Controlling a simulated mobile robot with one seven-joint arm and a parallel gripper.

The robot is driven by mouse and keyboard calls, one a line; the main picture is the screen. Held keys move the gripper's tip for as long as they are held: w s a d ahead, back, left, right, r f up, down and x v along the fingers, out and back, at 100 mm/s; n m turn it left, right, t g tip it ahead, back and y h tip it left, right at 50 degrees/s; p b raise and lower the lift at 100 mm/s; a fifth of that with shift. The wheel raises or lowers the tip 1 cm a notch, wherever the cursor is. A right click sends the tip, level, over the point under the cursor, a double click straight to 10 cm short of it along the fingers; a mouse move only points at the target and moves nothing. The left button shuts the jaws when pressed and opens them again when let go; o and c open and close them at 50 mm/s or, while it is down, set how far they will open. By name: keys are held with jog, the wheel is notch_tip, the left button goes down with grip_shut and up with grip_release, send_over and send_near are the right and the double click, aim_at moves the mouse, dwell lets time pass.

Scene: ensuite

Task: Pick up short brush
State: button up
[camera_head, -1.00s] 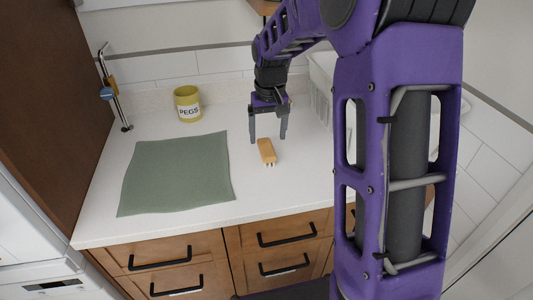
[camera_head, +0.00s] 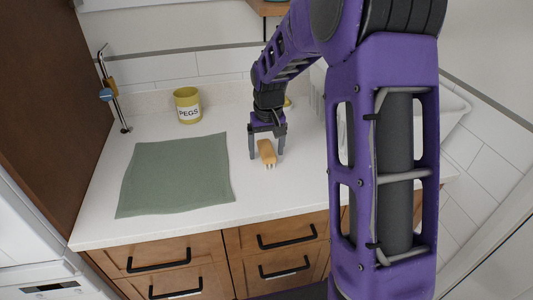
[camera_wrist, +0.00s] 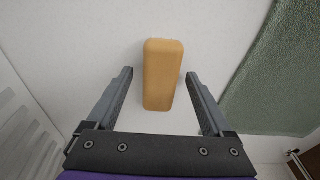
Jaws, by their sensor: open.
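The short brush (camera_head: 266,152) has an orange-tan wooden block body and lies on the white counter, with pale bristle tufts showing at its near end in the head view. In the wrist view the brush (camera_wrist: 162,75) lies lengthwise between and beyond the fingertips. My gripper (camera_head: 267,156) points down over the brush, its fingers on either side of it. It is open, and in the wrist view my gripper (camera_wrist: 160,75) shows a gap between each finger and the brush.
A green cloth (camera_head: 175,175) lies flat left of the brush. A yellow PEGS pot (camera_head: 187,105) stands at the back, with a metal stand (camera_head: 113,90) at the back left. A white rack (camera_head: 318,95) is right of my gripper. Wooden drawers (camera_head: 280,235) are below the counter.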

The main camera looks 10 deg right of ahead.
jog(key=shift+f, duration=0.2)
dwell(0.3)
grip_shut()
